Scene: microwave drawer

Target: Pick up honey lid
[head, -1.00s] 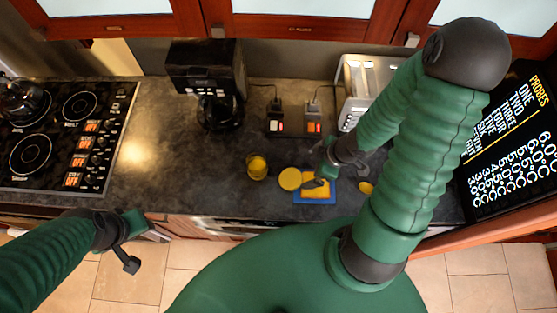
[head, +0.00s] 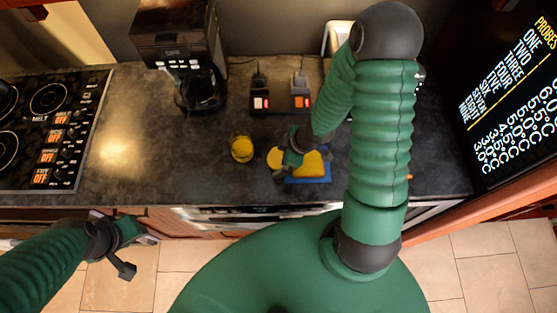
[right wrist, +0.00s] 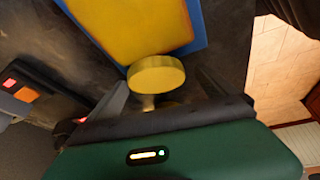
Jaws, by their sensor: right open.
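The honey lid is a round yellow disc (right wrist: 157,75) with a short stem below it. In the right wrist view it lies between the fingers of my right gripper (right wrist: 160,90), which is open; I cannot tell whether they touch it. In the head view the lid (head: 274,156) is partly hidden by my right gripper (head: 284,164), low over the counter. The yellow honey jar (head: 242,149) stands to the left of it. My left gripper (head: 134,250) is open and empty, in front of the counter's edge at the left.
A blue board (head: 308,180) with a yellow slab (head: 313,163) on it lies right beside the lid. A coffee maker (head: 180,60) and two small dark devices with lit switches (head: 260,102) stand behind. A cooktop (head: 45,130) is at left. The counter left of the jar is clear.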

